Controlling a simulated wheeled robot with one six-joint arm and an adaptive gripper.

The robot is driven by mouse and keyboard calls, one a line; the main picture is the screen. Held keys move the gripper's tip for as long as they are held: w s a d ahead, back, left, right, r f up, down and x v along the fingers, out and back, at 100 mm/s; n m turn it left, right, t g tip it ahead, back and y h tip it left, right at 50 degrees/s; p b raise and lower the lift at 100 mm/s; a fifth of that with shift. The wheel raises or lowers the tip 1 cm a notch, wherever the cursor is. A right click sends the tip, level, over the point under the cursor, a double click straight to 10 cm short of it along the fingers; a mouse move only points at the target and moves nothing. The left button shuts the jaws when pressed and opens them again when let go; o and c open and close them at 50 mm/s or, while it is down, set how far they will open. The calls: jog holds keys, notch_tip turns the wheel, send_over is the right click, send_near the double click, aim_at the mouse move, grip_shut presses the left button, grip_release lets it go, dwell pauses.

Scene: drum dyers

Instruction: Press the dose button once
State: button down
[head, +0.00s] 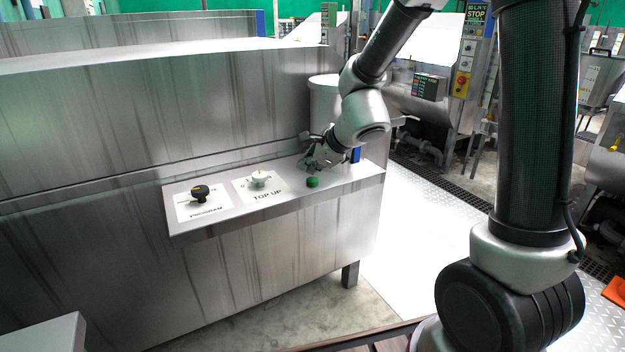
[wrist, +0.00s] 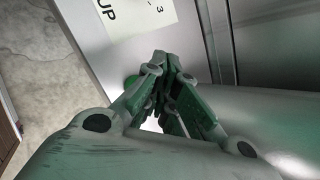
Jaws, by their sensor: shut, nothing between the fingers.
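The green dose button (head: 313,182) sits on the metal shelf panel (head: 345,181), right of the TOP UP plate. My gripper (head: 311,167) is shut and empty, with its fingertips just behind the button in the head view. I cannot tell whether the fingertips touch the button or the shelf.
On the same shelf are a black PROGRAM knob (head: 200,193) and a white knob (head: 259,179) on the TOP UP plate (head: 271,188). The tall steel tank wall (head: 150,110) rises behind the shelf. Open floor (head: 420,240) lies to the right.

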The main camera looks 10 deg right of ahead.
aim_at(309, 180)
jog(key=shift+f, duration=0.1)
jog(key=shift+f, duration=0.35)
jog(key=shift+f, duration=0.5)
dwell(0.7)
jog(key=shift+r, duration=0.95)
jog(key=shift+r, duration=2.5)
